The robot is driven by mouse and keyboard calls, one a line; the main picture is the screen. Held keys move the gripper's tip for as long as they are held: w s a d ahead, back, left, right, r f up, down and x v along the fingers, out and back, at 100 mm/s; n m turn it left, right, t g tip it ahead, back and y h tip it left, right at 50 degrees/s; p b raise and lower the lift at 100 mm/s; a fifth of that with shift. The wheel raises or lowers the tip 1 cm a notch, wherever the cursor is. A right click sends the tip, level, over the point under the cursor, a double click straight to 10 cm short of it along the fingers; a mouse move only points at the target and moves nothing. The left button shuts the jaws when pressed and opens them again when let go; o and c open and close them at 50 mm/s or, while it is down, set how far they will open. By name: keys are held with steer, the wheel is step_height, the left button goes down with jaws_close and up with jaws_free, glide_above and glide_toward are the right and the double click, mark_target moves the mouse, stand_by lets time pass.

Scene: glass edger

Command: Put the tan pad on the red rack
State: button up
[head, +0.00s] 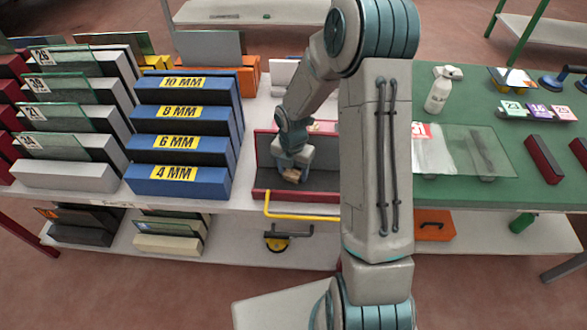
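The red rack (322,194) stands on the white bench at the middle, with red front, side and back edges around a dark grey floor. My gripper (291,174) points down inside the rack's outline, left of its middle. A small tan pad (291,178) shows at the fingertips, and the fingers appear closed on it. It is too small to tell whether the pad touches the rack's floor. My arm hides the right part of the rack.
Blue stepped racks (178,188) marked 4 to 10 MM stand close on the left, beside grey racks (62,178) holding glass panes. A yellow bar (300,216) sticks out in front. On the right, a green table (470,187) bears a glass sheet (465,152) and a white bottle (438,94).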

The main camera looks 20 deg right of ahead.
mark_target(293, 173)
steer(key=shift+o, duration=0.4)
steer(key=shift+r, duration=0.15)
step_height(293, 173, up, 11)
steer(key=s+r+m+t, duration=0.1)
steer(key=s+r+m, duration=0.6)
steer(key=s+m, duration=0.3)
steer(key=s+r+m+t, duration=0.1)
steer(key=s+r+m, duration=0.5)
steer(key=m, duration=1.2)
steer(key=s, duration=0.4)
steer(key=shift+s+r+t+p, duration=0.35)
steer(key=shift+t+p, duration=0.05)
steer(key=shift+d, duration=0.1)
